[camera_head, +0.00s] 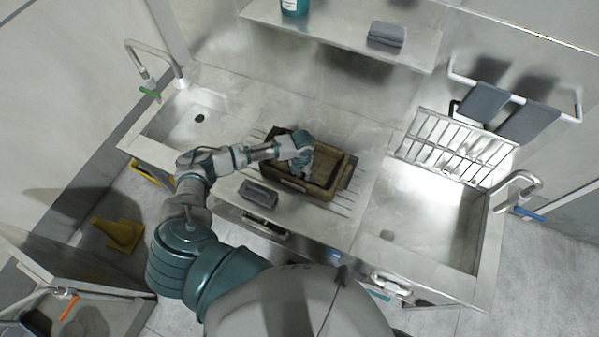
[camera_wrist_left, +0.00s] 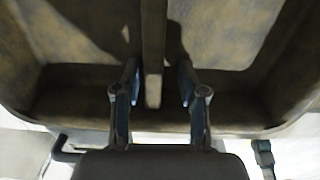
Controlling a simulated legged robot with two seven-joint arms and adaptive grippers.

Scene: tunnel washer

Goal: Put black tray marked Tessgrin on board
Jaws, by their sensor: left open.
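A brown and black, dirty-looking tray (camera_head: 326,190) sits on the ribbed steel drainboard (camera_head: 345,205) between the two sinks. Dark edges of something flat show beneath or behind it; I cannot tell what it is. No Tessgrin lettering is readable. My left gripper (camera_head: 302,167) reaches over the tray from the left. In the left wrist view, my open left gripper (camera_wrist_left: 158,80) has one finger on each side of the tray's brown middle divider (camera_wrist_left: 153,45), with gaps between. I cannot tell how deep the fingers reach. My right gripper is not in view.
A dark grey folded cloth or block (camera_head: 259,194) lies on the counter in front of the tray. Sinks lie left (camera_head: 190,122) and right (camera_head: 420,230). A wire rack (camera_head: 455,147) stands behind the right sink. A shelf (camera_head: 340,38) overhangs the back.

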